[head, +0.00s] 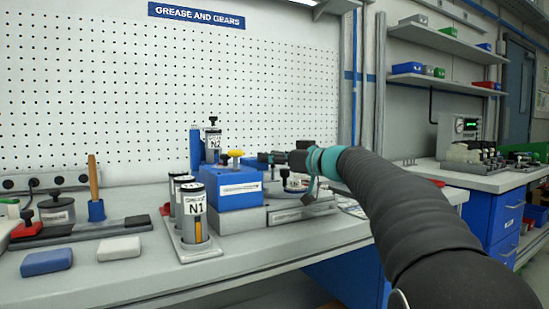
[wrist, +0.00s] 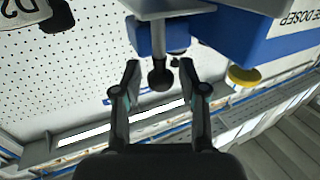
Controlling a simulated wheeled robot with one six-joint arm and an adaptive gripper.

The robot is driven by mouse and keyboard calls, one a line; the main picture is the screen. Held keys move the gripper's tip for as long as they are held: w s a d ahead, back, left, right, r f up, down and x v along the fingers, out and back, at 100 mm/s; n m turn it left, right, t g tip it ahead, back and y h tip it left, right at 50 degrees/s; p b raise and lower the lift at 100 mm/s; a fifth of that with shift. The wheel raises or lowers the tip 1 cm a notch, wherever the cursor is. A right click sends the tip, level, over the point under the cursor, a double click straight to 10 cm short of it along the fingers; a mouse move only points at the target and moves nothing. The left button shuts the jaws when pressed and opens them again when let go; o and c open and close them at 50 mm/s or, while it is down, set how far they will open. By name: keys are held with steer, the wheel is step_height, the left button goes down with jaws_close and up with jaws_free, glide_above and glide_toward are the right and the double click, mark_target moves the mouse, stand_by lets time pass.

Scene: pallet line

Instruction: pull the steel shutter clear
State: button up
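My gripper (head: 273,158) is beside the blue doser box (head: 236,188) in the head view. In the wrist view my gripper (wrist: 160,68) is open. A black ball knob (wrist: 160,80) on a grey stem is between its fingertips, with a gap on each side. The stem joins a grey steel plate (wrist: 170,7) at the top edge, which seems to be the shutter. The blue doser box (wrist: 245,32) and its yellow knob (wrist: 242,77) are right of the fingers there. In the head view my gripper and arm hide much of the shutter area.
The N1 cartridge (head: 193,213) stands in a steel holder at the front, and the N2 cartridge (head: 213,147) stands behind the doser. Blue (head: 47,262) and white (head: 118,248) blocks lie at front left. A wooden-handled tool (head: 95,190) stands further back. The front right bench edge is clear.

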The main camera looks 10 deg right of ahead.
jaws_close()
steer(key=shift+f, duration=0.1)
steer(key=shift+s+d+f+b, duration=0.15)
steer(key=shift+s+b, duration=0.2)
steer(key=shift+b, duration=0.35)
steer(key=s+b, duration=0.1)
steer(key=s+d+b, duration=0.1)
steer(key=s+b, duration=0.2)
steer(key=b, duration=0.1)
steer(key=shift+s+d+r, duration=0.25)
steer(key=shift+d, duration=0.05)
